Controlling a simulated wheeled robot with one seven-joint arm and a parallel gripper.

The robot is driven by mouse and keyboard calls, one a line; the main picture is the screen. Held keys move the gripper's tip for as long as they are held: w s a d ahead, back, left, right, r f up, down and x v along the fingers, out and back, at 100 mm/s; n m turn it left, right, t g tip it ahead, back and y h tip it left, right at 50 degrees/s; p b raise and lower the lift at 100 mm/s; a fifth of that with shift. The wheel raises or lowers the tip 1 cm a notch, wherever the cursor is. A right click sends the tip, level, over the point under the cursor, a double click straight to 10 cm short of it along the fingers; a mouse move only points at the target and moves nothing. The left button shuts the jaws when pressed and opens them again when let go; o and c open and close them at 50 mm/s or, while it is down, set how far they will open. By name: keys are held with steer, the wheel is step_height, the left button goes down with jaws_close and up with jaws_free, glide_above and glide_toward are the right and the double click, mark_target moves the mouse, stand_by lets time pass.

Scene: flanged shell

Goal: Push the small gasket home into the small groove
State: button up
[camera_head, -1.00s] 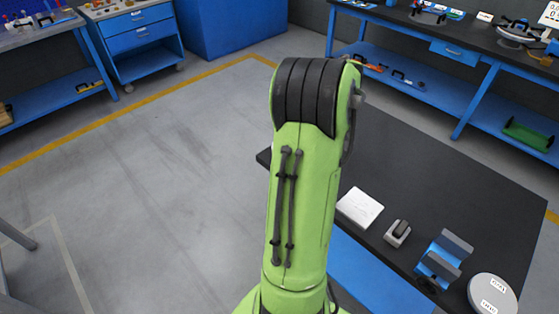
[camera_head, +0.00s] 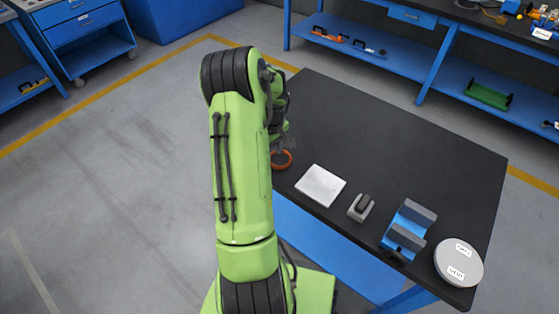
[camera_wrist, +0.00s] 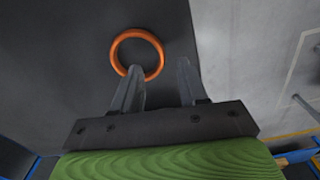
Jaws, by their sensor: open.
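An orange ring (camera_head: 290,156), which looks like a gasket, lies flat on the black table near its left front edge, partly hidden by my arm. The right finger is to the right of the ring, close to the table edge. In the head view my gripper is mostly hidden behind my arm. I can make out no groove.
Along the black table's (camera_head: 400,130) front edge stand a pale square plate (camera_head: 321,185), a small grey block (camera_head: 357,212) with a dark top, a blue cradle (camera_head: 405,236) and a labelled round grey disc (camera_head: 459,258). The table's back half is clear.

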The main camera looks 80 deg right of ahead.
mark_target(272, 164)
step_height(272, 164, down, 4)
steer(key=shift+f+b, duration=0.25)
steer(key=shift+b, duration=0.15)
steer(key=shift+r, duration=0.1)
jaws_close()
